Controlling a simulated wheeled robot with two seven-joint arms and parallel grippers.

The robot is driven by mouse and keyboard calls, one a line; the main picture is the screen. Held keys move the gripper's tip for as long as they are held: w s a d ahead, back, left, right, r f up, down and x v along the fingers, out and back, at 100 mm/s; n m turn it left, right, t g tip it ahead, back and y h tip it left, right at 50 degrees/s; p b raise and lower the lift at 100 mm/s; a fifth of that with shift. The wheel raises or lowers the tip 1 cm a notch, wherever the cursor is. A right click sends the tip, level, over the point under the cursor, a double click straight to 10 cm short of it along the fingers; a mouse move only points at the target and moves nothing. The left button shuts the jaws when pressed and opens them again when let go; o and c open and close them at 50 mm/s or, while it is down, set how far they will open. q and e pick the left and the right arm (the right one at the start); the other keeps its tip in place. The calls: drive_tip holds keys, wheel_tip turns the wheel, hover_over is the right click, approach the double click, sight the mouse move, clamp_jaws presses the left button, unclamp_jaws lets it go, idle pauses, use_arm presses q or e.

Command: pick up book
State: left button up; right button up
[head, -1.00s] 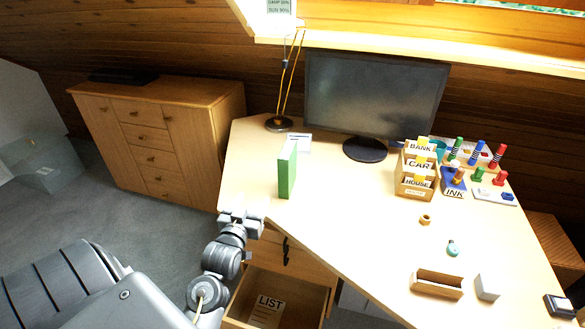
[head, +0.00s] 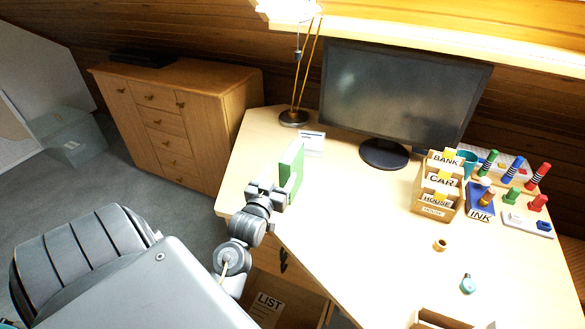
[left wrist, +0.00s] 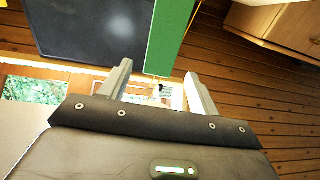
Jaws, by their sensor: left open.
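The green book (head: 291,170) stands upright on the desk, left of the monitor. In the left wrist view the book (left wrist: 169,38) shows as a green strip, beyond and between the two fingers. My left gripper (head: 270,186) is open and close in front of the book, with its fingers pointing towards it. It also shows in the left wrist view (left wrist: 160,88) with nothing visibly clamped between the fingers. Part of the book's lower front is hidden behind the gripper. My right gripper is not in the frames.
A small white card (head: 312,141) and the lamp base (head: 294,118) are behind the book. The monitor (head: 400,95) stands to the right. A card box (head: 437,205) and stamps are farther right. An open drawer (head: 312,306) is below the desk edge. The desk's middle is clear.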

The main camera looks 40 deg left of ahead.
sight(284, 168)
use_arm(q)
drive_tip(key=x, duration=0.3)
drive_tip(key=shift+w+d, duration=0.1)
drive_tip(key=shift+w, duration=0.05)
drive_tip(key=shift+w+f, duration=0.1)
drive_tip(key=shift+w, duration=0.25)
drive_tip(key=shift+a, duration=0.2)
drive_tip(key=shift+w+a+p, duration=0.1)
drive_tip(key=shift+w+p, duration=0.15)
drive_tip(key=shift+p, duration=0.05)
drive_tip(key=p+x, duration=0.1)
drive_tip(key=x, duration=0.3)
drive_tip(key=shift+w+a+f, duration=0.1)
drive_tip(key=shift+w+a, duration=0.1)
drive_tip(key=shift+w, duration=0.1)
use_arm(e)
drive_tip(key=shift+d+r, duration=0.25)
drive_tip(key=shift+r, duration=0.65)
